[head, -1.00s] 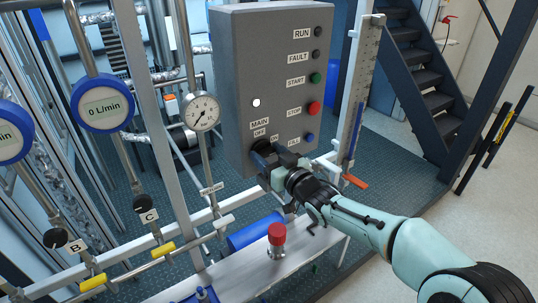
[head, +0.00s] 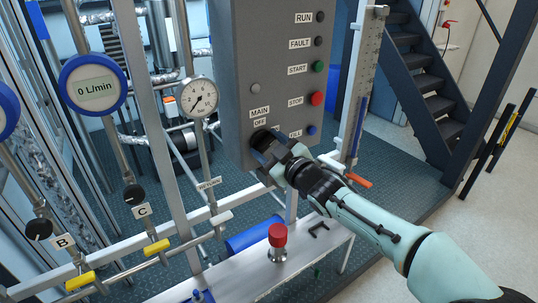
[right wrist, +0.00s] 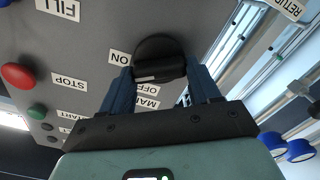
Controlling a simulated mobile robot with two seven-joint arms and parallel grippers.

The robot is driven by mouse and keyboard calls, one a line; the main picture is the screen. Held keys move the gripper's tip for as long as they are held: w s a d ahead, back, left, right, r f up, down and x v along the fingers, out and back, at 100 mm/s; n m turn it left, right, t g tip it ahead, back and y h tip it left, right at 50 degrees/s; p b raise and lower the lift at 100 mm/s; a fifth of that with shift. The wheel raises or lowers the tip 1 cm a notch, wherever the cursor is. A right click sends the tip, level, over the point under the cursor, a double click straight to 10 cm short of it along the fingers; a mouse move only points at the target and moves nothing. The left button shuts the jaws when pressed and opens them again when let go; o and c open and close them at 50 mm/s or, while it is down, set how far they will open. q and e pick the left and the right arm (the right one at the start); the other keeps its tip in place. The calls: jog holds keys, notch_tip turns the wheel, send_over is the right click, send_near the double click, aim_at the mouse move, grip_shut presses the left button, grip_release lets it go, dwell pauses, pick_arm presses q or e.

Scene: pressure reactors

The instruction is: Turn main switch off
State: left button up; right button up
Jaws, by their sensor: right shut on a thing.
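The main switch is a black rotary knob (right wrist: 158,60) on the grey control box (head: 235,90), beside the MAIN, OFF and ON labels. My right gripper (head: 268,144) is at the lower left of the box front, with its fingers around the knob. In the right wrist view the two blue fingers (right wrist: 160,82) stand on either side of the knob, shut on it. The knob's grip bar lies across between the fingers. In the head view the gripper hides most of the knob and the ON label. My left gripper is not in view.
The box also carries a green START button (head: 319,67), a red STOP button (head: 317,98) and a blue button (head: 312,130). A pressure gauge (head: 198,97) stands left of the box. A bench with a red-capped fitting (head: 277,240) lies below my right arm.

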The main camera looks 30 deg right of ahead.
jog(key=n+b, duration=0.1)
jog(key=n, duration=0.1)
jog(key=shift+f+n+b, duration=0.15)
jog(key=shift+n+b, duration=0.2)
jog(key=shift+n, duration=0.05)
jog(key=n+b, duration=0.1)
jog(key=n, duration=0.1)
jog(key=shift+n, duration=0.4)
jog(key=n+b, duration=0.1)
jog(key=n, duration=0.2)
jog(key=shift+a+b, duration=0.1)
jog(key=shift+b, duration=0.25)
pick_arm(q)
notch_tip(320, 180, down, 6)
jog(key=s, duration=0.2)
jog(key=shift+b, duration=0.4)
pick_arm(e)
jog(key=shift+n, duration=1.5)
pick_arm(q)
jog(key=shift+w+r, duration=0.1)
pick_arm(e)
jog(key=o, duration=1.1)
jog(key=shift+c, duration=0.2)
